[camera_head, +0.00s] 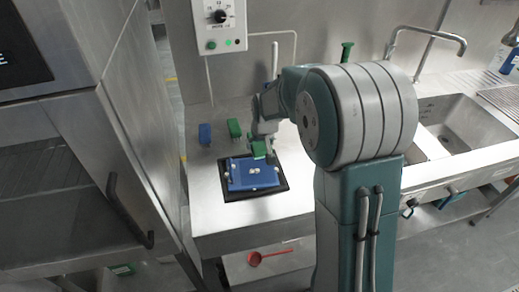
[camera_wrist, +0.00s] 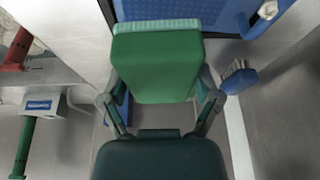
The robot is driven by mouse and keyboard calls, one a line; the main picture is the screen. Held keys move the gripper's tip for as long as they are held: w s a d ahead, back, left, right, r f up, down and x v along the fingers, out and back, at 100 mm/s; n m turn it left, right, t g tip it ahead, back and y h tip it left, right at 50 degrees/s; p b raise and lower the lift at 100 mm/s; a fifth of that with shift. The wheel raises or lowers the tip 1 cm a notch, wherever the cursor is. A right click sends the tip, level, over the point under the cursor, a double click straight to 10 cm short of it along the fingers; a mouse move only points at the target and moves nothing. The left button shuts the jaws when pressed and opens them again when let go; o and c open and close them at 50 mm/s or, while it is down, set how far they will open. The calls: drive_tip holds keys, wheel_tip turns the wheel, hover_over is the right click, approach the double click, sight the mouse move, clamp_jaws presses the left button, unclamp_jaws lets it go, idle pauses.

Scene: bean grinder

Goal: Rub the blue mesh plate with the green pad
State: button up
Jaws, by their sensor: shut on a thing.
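The blue mesh plate (camera_head: 240,180) lies in a black tray (camera_head: 283,186) on the steel counter, with several small pale pieces on it. Its blue edge shows at the top of the wrist view (camera_wrist: 180,8). My gripper (camera_head: 262,141) is over the far right part of the plate. It is shut on the green pad (camera_head: 258,149), which fills the middle of the wrist view (camera_wrist: 155,70) between the two fingers. The pad has a paler green strip along its far edge. I cannot tell whether the pad touches the plate.
A blue brush (camera_head: 204,134) and a green one (camera_head: 234,128) stand behind the tray. A control box (camera_head: 218,25) is on the wall above. A sink (camera_head: 460,125) is at the right, a steel cabinet (camera_head: 100,130) at the left. A red ladle (camera_head: 254,258) lies below the counter.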

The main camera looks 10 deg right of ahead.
drive_tip(key=shift+r, duration=1.35)
